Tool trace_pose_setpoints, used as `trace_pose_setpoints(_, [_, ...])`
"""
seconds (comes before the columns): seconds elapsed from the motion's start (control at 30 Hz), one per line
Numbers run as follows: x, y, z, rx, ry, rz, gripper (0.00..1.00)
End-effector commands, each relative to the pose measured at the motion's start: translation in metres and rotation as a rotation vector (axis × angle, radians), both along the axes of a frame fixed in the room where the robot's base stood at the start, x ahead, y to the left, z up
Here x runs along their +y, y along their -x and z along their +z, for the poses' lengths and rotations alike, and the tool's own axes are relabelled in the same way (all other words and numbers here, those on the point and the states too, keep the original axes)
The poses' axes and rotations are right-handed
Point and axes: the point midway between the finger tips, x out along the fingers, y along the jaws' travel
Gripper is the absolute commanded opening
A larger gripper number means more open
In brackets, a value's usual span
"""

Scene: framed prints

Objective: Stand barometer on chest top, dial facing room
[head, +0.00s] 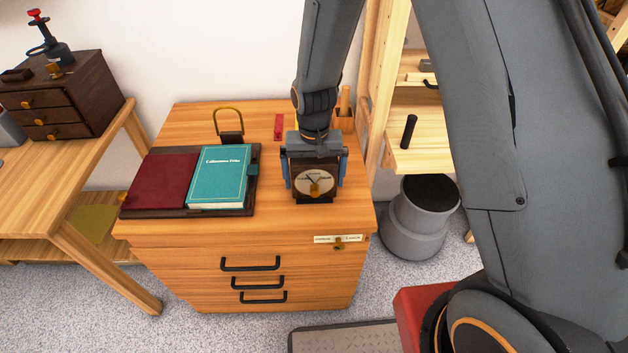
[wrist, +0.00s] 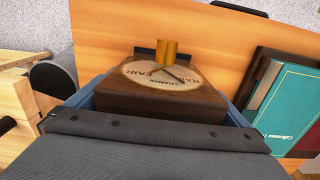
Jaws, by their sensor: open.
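The barometer (head: 315,184) is a dark wooden block with a round pale dial and a brass knob. It stands upright on the chest top (head: 270,222), near the front right, with its dial toward the head camera and the chest's front. It also shows in the wrist view (wrist: 150,98), with a dark piece at its foot. My gripper (head: 315,168) is over it from above, with a blue-padded finger on each side. The jaws are open around the barometer; I cannot tell whether either pad touches it. The gripper body hides its upper part.
A dark tray with a maroon panel (head: 160,181) and a teal book (head: 219,177) lies left of the barometer. A brass-looped block (head: 230,127) and a red piece (head: 278,127) are behind. A wooden shelf unit (head: 430,150) and grey stool (head: 420,220) stand right.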

Motion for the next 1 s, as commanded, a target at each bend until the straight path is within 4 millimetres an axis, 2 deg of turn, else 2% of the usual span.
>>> trace_pose_setpoints(0.3, [0.001,-0.002,0.055,-0.005,-0.002,0.000,1.00])
trace_pose_setpoints(0.53, [0.000,-0.001,0.091,-0.004,-0.001,0.000,1.00])
trace_pose_setpoints(0.7, [0.000,0.000,0.106,-0.001,0.000,0.000,1.00])
trace_pose_setpoints(0.87, [0.000,0.000,0.109,0.000,0.000,0.000,1.00])
trace_pose_setpoints(1.0, [-0.014,0.008,0.115,-0.004,-0.001,0.000,1.00])
